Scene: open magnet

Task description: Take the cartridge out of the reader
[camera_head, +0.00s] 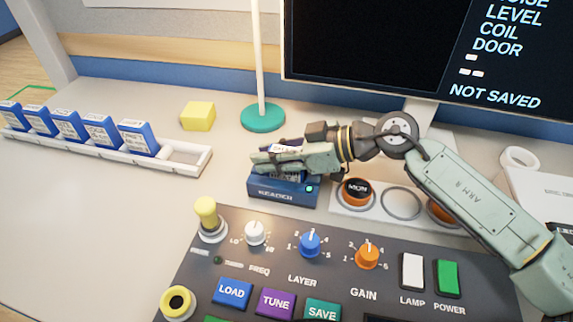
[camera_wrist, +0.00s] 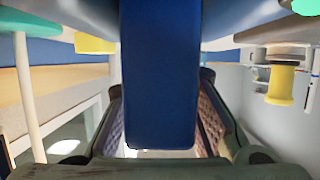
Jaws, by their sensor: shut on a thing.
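The blue reader (camera_head: 283,192) stands on the desk behind the control panel, with a lit green light on its front. My gripper (camera_head: 283,160) reaches in from the right just over the reader. It is shut on a blue cartridge (camera_wrist: 160,75), which shows in the wrist view as an upright blue slab between the two padded fingers. In the head view the fingers hide most of the cartridge, with a pale bit at its top showing. I cannot tell how far its lower end sits in the reader.
A white rack (camera_head: 185,158) at the left holds several blue cartridges, with free room at its right end. A yellow block (camera_head: 198,116) and a green-based pole (camera_head: 263,117) stand behind. The control panel (camera_head: 340,290) with a yellow-topped lever (camera_head: 207,212) lies in front; a monitor (camera_head: 390,50) stands behind.

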